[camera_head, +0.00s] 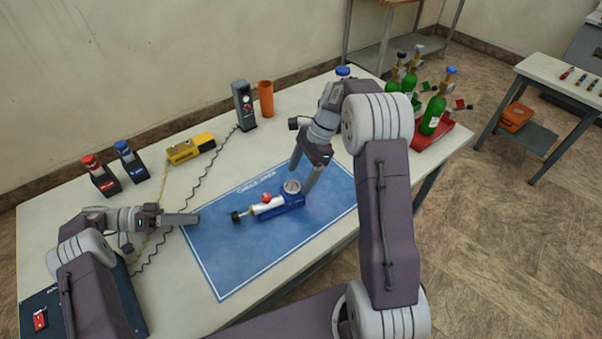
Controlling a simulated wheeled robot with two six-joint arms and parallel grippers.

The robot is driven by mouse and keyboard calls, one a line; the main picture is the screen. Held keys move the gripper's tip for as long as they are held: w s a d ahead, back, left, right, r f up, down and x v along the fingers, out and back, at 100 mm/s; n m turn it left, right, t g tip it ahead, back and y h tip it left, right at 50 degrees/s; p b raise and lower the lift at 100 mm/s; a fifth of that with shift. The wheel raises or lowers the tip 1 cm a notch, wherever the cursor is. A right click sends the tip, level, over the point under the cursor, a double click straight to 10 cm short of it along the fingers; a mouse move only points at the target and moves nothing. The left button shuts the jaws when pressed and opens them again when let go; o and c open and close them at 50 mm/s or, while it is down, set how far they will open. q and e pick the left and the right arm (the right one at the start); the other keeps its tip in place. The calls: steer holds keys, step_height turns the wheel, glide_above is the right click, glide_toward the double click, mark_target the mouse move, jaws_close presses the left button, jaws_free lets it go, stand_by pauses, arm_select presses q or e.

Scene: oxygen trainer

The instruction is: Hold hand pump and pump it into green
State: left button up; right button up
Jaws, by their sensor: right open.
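The hand pump (268,207) lies on the blue check-area mat (217,254). It has a blue base, a silver barrel with a red part on top, a black knob at its left end and a round gauge (292,187) at its right end. Whether the gauge's needle is in green is too small to tell. My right gripper (301,180) is open, pointing down at the pump's gauge end, with one finger beside its right end. Contact cannot be told. My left gripper (186,218) is at the mat's left edge, apart from the pump; its jaw opening is unclear.
Red and blue-topped holders (100,175), a yellow device (190,148), a black handset (243,105) with a coiled cord and an orange cylinder (266,98) stand along the back. Green bottles (434,112) stand in a red tray at the right. The mat's front is clear.

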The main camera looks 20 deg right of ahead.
mark_target(291, 195)
steer(key=shift+s+a+f, duration=0.1)
steer(key=shift+a+f, duration=0.15)
steer(key=x, duration=0.8)
steer(key=shift+f, duration=0.15)
jaws_close()
stand_by(0.6)
